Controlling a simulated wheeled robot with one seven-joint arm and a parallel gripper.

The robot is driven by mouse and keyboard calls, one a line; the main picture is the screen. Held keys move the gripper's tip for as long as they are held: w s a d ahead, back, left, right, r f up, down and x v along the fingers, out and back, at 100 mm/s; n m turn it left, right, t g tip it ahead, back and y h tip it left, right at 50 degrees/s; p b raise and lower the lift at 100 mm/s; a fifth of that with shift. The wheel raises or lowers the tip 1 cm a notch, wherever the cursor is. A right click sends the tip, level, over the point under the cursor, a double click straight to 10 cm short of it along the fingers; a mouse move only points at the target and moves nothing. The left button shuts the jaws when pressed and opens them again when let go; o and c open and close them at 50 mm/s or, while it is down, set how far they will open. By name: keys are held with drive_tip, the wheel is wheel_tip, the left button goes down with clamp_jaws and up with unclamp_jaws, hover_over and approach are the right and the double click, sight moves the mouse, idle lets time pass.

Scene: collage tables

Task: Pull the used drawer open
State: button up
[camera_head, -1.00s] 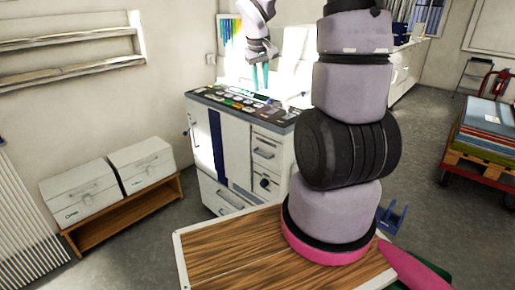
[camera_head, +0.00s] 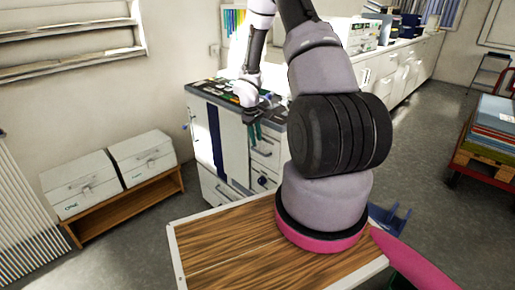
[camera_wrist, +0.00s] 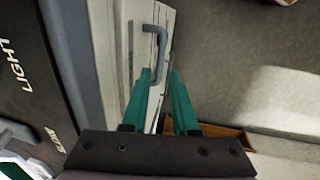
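My gripper (camera_head: 256,130) is at the right front corner of the white cabinet, just above its upper drawer front (camera_head: 265,146), which has a bar handle. A lower front (camera_head: 264,180) with a dark knob is beneath it. I cannot tell which drawer is the used one; the drawer fronts look closed.
The cabinet's dark top (camera_head: 215,90) holds many small items. A wooden-topped table (camera_head: 225,250) is in the foreground. Two white boxes (camera_head: 80,185) sit on a low wooden bench at left. A red cart (camera_head: 475,165) is at right. Grey floor between is clear.

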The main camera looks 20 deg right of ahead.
sight(258, 152)
drive_tip(key=f, duration=0.3)
drive_tip(key=d+f, duration=0.1)
drive_tip(key=f, duration=0.1)
drive_tip(key=shift+w+f, duration=0.2)
drive_tip(key=shift+f, duration=0.15)
clamp_jaws()
idle(1.1)
